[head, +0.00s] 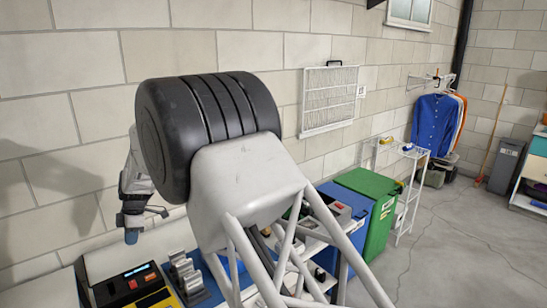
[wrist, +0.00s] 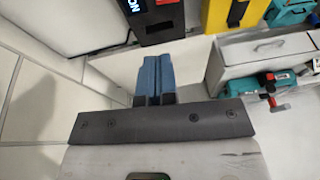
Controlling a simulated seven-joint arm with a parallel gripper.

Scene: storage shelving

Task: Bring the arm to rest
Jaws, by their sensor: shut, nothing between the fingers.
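My gripper (head: 131,236) hangs at the left in the head view, fingers pointing down, in front of the block wall and above the equipment surface. In the wrist view its two blue fingers (wrist: 152,62) lie side by side, shut and empty. They are apart from the equipment around them. A large grey and black body close to the camera hides part of my arm in the head view.
A black and yellow device (head: 137,284) lies below my gripper, beside grey fixtures (head: 187,278). A blue bin (head: 357,232), a green bin (head: 380,222) and a white rack (head: 405,205) stand farther right. A grey drawer unit (wrist: 240,62) shows at the wrist view's right.

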